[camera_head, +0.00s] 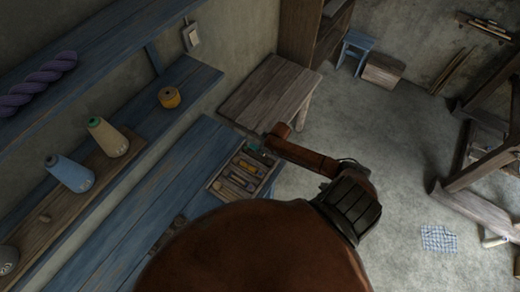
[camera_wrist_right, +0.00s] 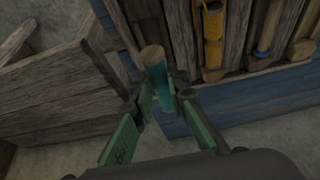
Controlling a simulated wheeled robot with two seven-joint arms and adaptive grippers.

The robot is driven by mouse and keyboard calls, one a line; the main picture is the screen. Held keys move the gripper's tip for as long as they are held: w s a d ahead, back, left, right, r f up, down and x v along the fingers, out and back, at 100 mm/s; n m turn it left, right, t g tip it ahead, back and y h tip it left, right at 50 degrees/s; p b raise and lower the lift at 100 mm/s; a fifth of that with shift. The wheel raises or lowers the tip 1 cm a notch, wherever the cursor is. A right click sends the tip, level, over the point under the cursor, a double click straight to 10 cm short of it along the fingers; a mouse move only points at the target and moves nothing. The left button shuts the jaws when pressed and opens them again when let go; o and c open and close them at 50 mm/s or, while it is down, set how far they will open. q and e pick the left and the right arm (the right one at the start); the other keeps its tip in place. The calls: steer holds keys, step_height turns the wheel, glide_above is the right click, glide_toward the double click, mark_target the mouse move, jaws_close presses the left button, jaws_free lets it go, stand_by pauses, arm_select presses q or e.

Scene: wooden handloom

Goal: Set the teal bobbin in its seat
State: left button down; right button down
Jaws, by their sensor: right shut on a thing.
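The teal bobbin (camera_wrist_right: 160,80) has a pale wooden end and sits between the green fingers of my right gripper (camera_wrist_right: 163,98), which is shut on it. In the head view the teal bobbin (camera_head: 253,147) shows small at the far end of the wooden tray (camera_head: 211,186), with my right gripper (camera_head: 261,151) beside it. In the right wrist view the bobbin lies at the edge of the tray (camera_wrist_right: 178,38), close to an end compartment (camera_wrist_right: 143,18). I cannot tell whether it touches the tray. My left gripper is not in view.
The tray's other compartments hold several tools or bobbins, including a yellow one (camera_wrist_right: 213,38). The tray lies on a blue bench (camera_head: 185,160). A wooden table (camera_head: 270,90) stands beyond it.

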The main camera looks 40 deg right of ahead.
step_height(320, 180, down, 3)
steer(key=b, duration=0.2)
steer(key=shift+r+b, duration=0.1)
steer(key=shift+b, duration=0.2)
steer(key=shift+f+b, duration=0.7)
steer(key=shift+f, duration=0.85)
steer(key=c, duration=1.8)
jaws_free()
steer(key=shift+r, duration=0.15)
steer(key=v, duration=1.1)
steer(key=shift+s+r, duration=0.3)
steer(key=shift+r, duration=0.05)
